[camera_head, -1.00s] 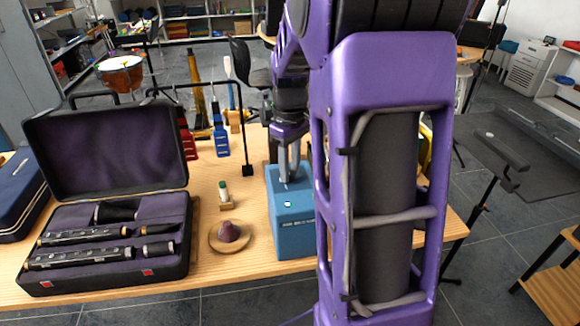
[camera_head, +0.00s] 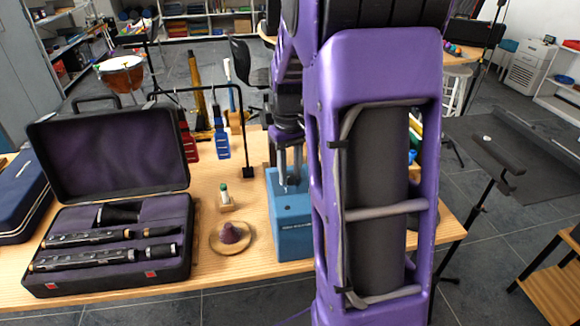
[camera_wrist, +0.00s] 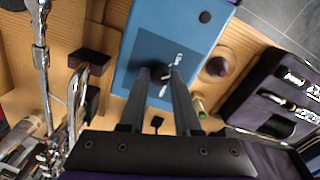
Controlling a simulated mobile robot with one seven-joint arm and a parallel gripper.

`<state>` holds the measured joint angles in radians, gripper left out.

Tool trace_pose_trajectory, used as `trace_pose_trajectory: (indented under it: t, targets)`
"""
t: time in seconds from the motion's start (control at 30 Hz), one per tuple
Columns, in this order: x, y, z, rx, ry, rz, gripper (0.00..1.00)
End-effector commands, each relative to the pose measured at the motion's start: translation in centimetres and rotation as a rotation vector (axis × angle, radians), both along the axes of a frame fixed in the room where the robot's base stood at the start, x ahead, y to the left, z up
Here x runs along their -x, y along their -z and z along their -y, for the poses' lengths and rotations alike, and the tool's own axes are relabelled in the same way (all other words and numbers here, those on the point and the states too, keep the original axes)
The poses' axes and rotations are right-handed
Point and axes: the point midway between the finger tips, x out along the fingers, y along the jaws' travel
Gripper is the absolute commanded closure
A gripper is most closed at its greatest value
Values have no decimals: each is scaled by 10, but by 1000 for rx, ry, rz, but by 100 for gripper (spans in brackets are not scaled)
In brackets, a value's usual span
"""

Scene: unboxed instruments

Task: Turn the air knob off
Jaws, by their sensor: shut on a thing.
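A blue box (camera_head: 291,232) with small pale lettering stands on the wooden table, right of the middle. It also shows in the wrist view (camera_wrist: 185,38), with a small dark round spot (camera_wrist: 205,17) on its top. My gripper (camera_head: 291,183) points down at the top of the box. In the wrist view my two fingers (camera_wrist: 160,76) are closed around a small dark knob (camera_wrist: 159,71) on that top. The knob is mostly hidden between the fingertips, so its turned position cannot be read.
An open clarinet case (camera_head: 108,283) lies at the left. A cone-shaped mute (camera_head: 231,234) and a small green-capped bottle (camera_head: 224,195) stand left of the box. A dark stand (camera_head: 247,130) rises behind it. My arm hides the table at right.

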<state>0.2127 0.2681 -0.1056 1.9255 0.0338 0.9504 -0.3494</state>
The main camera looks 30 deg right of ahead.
Motion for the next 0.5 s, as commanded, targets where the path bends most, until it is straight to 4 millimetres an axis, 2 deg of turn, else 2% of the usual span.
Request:
trace_pose_trajectory:
  t: [0.5]
  targets:
    - [-1, -3, 0, 0, 460, 2, 100]
